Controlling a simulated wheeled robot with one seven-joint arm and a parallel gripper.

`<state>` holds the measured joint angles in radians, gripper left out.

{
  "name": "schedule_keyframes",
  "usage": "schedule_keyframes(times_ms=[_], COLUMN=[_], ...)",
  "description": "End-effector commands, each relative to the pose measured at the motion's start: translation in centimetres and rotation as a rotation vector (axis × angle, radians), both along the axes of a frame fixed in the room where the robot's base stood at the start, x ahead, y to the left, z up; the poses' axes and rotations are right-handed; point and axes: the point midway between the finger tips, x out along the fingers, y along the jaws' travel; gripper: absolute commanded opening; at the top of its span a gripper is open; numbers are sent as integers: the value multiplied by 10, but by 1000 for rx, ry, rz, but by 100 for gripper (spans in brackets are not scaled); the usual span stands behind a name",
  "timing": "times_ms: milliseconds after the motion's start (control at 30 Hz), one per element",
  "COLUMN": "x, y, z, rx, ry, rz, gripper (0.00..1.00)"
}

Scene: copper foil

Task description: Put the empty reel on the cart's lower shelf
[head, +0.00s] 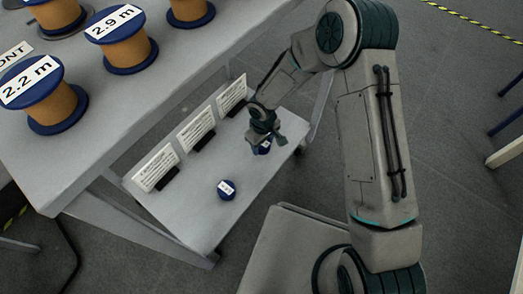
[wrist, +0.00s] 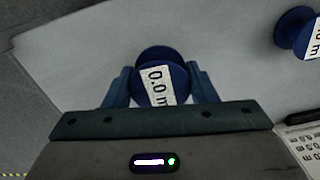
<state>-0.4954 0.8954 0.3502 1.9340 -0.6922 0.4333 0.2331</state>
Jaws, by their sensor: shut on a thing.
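The empty reel (wrist: 178,73) is dark blue with a white "0.0 m" label and shows between my gripper's fingers (wrist: 158,88) in the wrist view. My gripper is shut on it. In the head view my gripper (head: 266,136) is over the right part of the cart's lower shelf (head: 200,220), and only a bit of the blue reel (head: 264,149) shows below the fingers. I cannot tell whether the reel touches the shelf. A second small blue reel (head: 227,190) stands on the shelf to the left. It also shows at the right of the wrist view (wrist: 291,30).
Several white cards (head: 196,130) stand in dark holders along the shelf's back edge. The tabletop above (head: 130,95) holds larger copper-coloured reels with blue flanges, labelled 2.2 m (head: 48,100) and 2.9 m (head: 125,45).

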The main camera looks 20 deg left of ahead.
Motion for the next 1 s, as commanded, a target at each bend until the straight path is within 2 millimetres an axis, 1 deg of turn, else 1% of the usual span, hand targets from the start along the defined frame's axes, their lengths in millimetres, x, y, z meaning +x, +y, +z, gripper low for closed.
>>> schedule_keyframes(times_ms=[167,300,400,667,800,833,900,1000], x=[2,2,2,2,2,2,2,2], y=[4,3,3,3,3,3,3,3], z=[-10,-31,-43,-42,-46,-45,-45,-45], rx=[-2,0,0,0,-1,0,0,0], ry=[1,1,1,0,0,0,0,0], rz=[0,0,0,0,0,0,0,0], gripper=[29,29,29,29,29,57,73,73])
